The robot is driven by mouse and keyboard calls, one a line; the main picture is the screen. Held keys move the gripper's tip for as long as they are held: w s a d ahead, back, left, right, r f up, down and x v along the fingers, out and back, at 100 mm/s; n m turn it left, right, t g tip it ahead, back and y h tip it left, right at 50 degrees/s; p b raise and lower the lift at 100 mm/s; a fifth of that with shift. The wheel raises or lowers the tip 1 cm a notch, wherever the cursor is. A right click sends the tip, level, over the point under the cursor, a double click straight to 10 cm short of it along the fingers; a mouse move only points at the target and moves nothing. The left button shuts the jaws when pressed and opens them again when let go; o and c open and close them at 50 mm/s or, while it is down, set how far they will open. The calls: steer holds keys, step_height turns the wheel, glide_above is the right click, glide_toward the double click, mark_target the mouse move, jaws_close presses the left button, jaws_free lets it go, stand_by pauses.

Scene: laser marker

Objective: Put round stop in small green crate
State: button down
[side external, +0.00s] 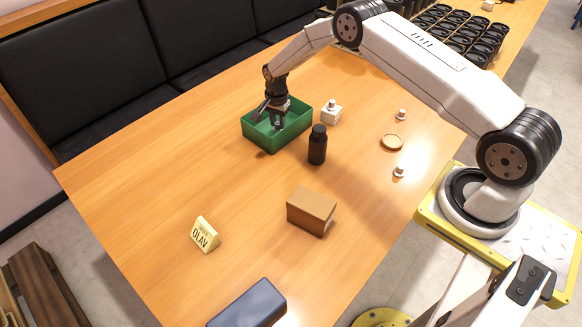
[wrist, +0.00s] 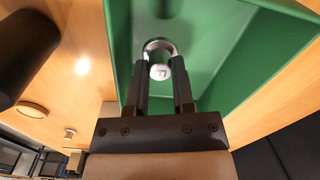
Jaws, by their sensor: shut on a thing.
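The small green crate (side external: 258,138) stands on the far part of the wooden table and fills much of the wrist view (wrist: 240,85). My gripper (side external: 278,124) points down inside the crate's outline. In the wrist view, its two dark fingers (wrist: 161,75) are shut on the round stop (wrist: 159,50), a small silvery round piece with a pale end. The stop is over the crate's green interior. I cannot tell whether it touches the floor of the crate. In the side view the stop is too small to make out between the fingers.
A black bottle (side external: 317,147) and a white block with a knob (side external: 331,114) stand close to the crate's right. A round wooden dish (side external: 392,142) and small pieces (side external: 401,115) lie farther right. A brown box (side external: 311,211), a sign (side external: 205,236) and a blue case (side external: 250,305) stand nearer.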

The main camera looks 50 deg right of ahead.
mark_target(278, 123)
steer(key=shift+f, duration=1.5)
steer(key=shift+f, duration=0.15)
steer(key=c, duration=0.7)
jaws_free()
steer(key=shift+c, duration=0.2)
steer(key=shift+r, duration=6.15)
